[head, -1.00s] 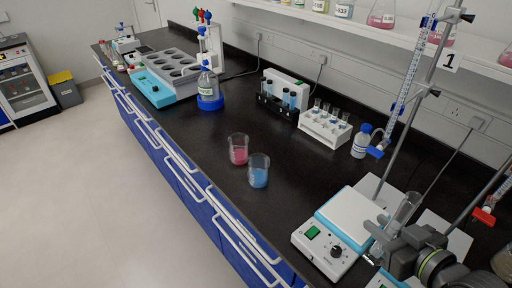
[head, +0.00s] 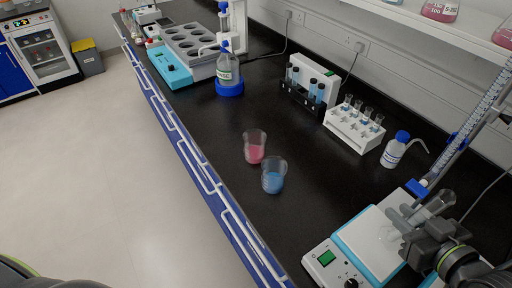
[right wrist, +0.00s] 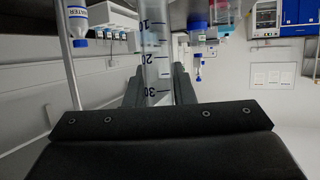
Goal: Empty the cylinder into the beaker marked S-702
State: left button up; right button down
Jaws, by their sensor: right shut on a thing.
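My right gripper (head: 412,228) is shut on a clear graduated cylinder (head: 438,204), held tilted above the hotplate at the lower right. In the right wrist view the cylinder (right wrist: 154,45) stands between the fingers with its marks showing; I cannot tell how much liquid it holds. Two beakers stand close together mid-bench, apart from the gripper: one with pink liquid (head: 255,153) and one with blue liquid (head: 273,181). No S-702 mark is readable on either. My left gripper is not in view.
A white and blue hotplate (head: 368,238) is at the lower right, with a burette (head: 470,120) over it. A wash bottle (head: 395,152), a white tube rack (head: 355,128) and a dark vial rack (head: 307,98) line the wall side. The bench around the beakers is clear.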

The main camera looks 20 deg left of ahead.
aim_at(254, 139)
jog(key=k+j, duration=0.3)
jog(key=i+j, duration=0.15)
jog(key=j, duration=0.2)
jog(key=i+j+u, duration=0.1)
jog(key=j, duration=0.25)
jog(key=i+j, duration=0.15)
jog(key=j, duration=0.2)
jog(key=i+j+u, duration=0.1)
jog(key=j, duration=0.25)
jog(key=i+j, duration=0.2)
jog(key=j, duration=0.15)
jog(key=u, duration=0.05)
